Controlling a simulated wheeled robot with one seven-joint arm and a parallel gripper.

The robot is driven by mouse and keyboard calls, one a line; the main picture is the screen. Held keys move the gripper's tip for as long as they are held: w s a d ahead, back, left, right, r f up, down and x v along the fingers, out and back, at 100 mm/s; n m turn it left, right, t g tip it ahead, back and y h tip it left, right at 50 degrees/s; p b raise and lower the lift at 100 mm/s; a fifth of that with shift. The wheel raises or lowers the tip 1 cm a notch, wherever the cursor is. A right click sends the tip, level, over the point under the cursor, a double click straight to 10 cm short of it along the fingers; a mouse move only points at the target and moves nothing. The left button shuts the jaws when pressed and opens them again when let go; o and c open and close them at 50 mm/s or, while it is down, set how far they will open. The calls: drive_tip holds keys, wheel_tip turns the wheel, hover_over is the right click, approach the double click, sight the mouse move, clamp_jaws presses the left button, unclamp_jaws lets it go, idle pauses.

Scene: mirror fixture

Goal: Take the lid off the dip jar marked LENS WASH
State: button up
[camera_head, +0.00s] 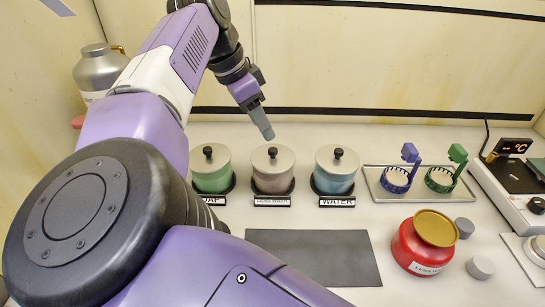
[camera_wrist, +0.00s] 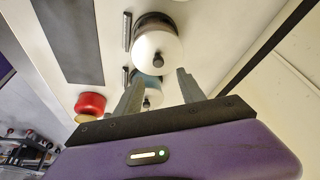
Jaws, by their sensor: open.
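The LENS WASH dip jar (camera_head: 272,183) is the middle of three jars in the head view, with a greyish-pink body. Its pale round lid (camera_head: 272,160) with a black knob (camera_head: 272,152) is on. My gripper (camera_head: 267,133) is above and behind this jar, apart from the lid. In the wrist view my gripper (camera_wrist: 155,85) is open, with nothing held between its fingers. A large pale lid with a dark knob, seemingly of the LENS WASH jar, lies beyond the fingertips there (camera_wrist: 157,45). The blue jar's lid (camera_wrist: 153,97) shows between the fingers in that view.
A green jar (camera_head: 211,180) stands left of it, the blue WATER jar (camera_head: 334,184) close on its right, both lidded. A dark mat (camera_head: 315,257) lies clear in front. A red canister (camera_head: 420,248) and green and blue holders (camera_head: 397,180) are to the right. A wall rises behind.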

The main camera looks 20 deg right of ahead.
sight(273, 149)
drive_tip(key=p+x, duration=0.1)
drive_tip(key=x, duration=0.6)
drive_tip(key=shift+s+f, duration=0.1)
drive_tip(key=shift+f, duration=0.25)
drive_tip(key=shift+c, duration=0.2)
clamp_jaws()
